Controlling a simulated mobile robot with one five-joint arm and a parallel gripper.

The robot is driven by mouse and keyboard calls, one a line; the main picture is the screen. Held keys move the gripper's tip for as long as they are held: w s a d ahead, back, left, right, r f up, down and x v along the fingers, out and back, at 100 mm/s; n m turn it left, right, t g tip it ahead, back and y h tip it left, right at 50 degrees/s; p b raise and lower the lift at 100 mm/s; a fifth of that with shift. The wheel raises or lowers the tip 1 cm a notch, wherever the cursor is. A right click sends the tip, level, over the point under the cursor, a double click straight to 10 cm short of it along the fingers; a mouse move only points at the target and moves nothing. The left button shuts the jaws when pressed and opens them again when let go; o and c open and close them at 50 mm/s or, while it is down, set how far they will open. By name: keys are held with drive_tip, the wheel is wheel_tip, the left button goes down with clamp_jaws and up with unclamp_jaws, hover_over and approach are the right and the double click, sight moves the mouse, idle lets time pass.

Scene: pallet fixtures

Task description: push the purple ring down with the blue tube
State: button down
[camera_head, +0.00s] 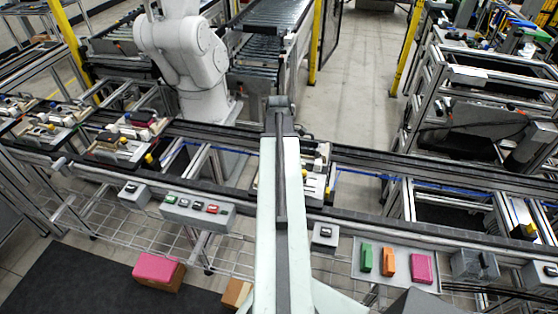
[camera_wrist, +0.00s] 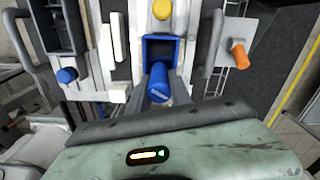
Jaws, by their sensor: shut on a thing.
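In the wrist view a blue tube (camera_wrist: 158,82) sticks out beyond the dark front edge of my gripper (camera_wrist: 158,100). The tube's far end lies at the near side of a blue square-framed holder (camera_wrist: 147,50) with a dark inside. I cannot tell whether the tube touches the holder. I cannot make out a purple ring in either view. In the head view my own arm covers the middle, and neither the gripper nor the tube can be made out.
The wrist view shows a blue knob (camera_wrist: 67,75), a yellow knob (camera_wrist: 162,9) and an orange knob (camera_wrist: 240,54) around the holder. In the head view, a panel (camera_head: 370,280) carries green, orange and magenta blocks. A conveyor rail (camera_head: 430,176) crosses behind; a white robot (camera_head: 185,50) stands beyond.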

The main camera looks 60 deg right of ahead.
wheel_tip(320, 180, up, 8)
drive_tip(key=p, duration=0.8)
drive_tip(key=shift+r, duration=0.1)
drive_tip(key=shift+s+f, duration=0.1)
drive_tip(key=shift+f, duration=0.1)
